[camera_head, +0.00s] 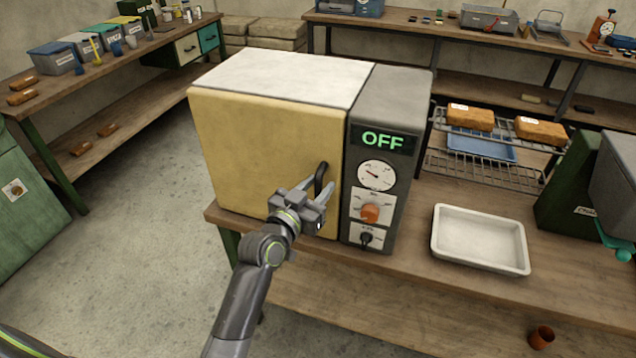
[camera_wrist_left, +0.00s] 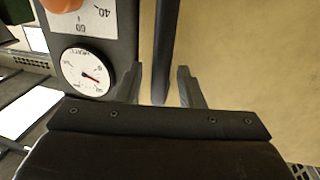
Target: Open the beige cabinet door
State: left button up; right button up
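The beige cabinet door (camera_head: 255,150) is the front of a white-topped box on the bench, and it looks shut. Its black vertical handle (camera_head: 321,178) sits near the door's right edge. My left gripper (camera_head: 312,192) is at the handle in the head view. In the left wrist view the fingers (camera_wrist_left: 158,88) are apart, with the dark handle (camera_wrist_left: 163,50) between them and gaps on both sides. The beige door face (camera_wrist_left: 240,70) fills the right of that view. My right gripper is not in view.
A grey control panel (camera_head: 382,150) with an OFF display, gauge and orange knob adjoins the door on the right. A white tray (camera_head: 480,238) lies on the bench (camera_head: 420,265). A wire rack (camera_head: 485,172) holds orange-brown blocks. Open floor (camera_head: 150,220) lies left of the bench.

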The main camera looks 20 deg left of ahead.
pick_arm(q)
jog(key=shift+w+d, duration=0.1)
jog(key=shift+w, duration=0.2)
jog(key=shift+c, duration=0.3)
grip_shut()
jog(key=shift+s, duration=0.1)
